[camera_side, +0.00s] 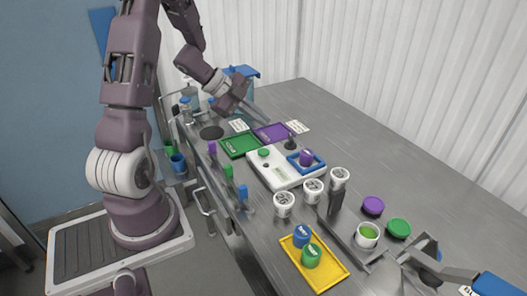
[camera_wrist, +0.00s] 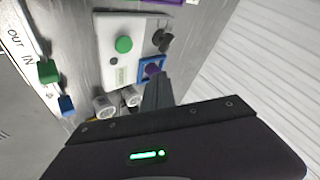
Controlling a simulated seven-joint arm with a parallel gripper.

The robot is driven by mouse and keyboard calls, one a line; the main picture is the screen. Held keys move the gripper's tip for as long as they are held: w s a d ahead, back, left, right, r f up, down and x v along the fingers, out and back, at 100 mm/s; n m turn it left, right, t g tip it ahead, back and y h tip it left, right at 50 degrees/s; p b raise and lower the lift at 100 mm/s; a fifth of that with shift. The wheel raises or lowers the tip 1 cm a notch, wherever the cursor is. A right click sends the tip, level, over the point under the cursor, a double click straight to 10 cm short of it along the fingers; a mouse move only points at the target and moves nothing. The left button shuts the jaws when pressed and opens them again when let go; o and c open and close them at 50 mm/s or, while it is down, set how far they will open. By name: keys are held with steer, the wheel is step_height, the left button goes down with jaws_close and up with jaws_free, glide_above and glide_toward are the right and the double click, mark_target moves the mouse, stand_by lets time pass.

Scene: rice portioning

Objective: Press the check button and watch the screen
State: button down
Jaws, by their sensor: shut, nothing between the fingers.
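The white check device (camera_side: 281,172) stands on the grey counter. A round green button (camera_side: 264,153) is on its top; in the wrist view the button (camera_wrist: 124,44) is up and left of my fingertips. A small pale greenish panel (camera_wrist: 121,75) on the device may be the screen; its text is too small to read. A blue square frame (camera_side: 316,162) with a purple-topped item (camera_side: 305,157) sits at the device's right end. My gripper (camera_side: 257,111) is shut and empty, above and behind the device, apart from the button. Its fingers (camera_wrist: 157,78) also show in the wrist view.
A green tray (camera_side: 238,146) and purple tray (camera_side: 271,133) lie behind the device. White jars (camera_side: 284,204) are in front. A yellow tray (camera_side: 322,279) holds blue and green containers. The counter's right rear is clear.

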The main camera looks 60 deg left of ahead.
mark_target(260, 151)
steer(key=shift+f, duration=3.6)
steer(key=shift+f, duration=0.1)
steer(key=shift+f, duration=0.3)
steer(key=shift+f, duration=0.5)
steer(key=shift+r, duration=0.9)
steer(key=shift+r, duration=2.55)
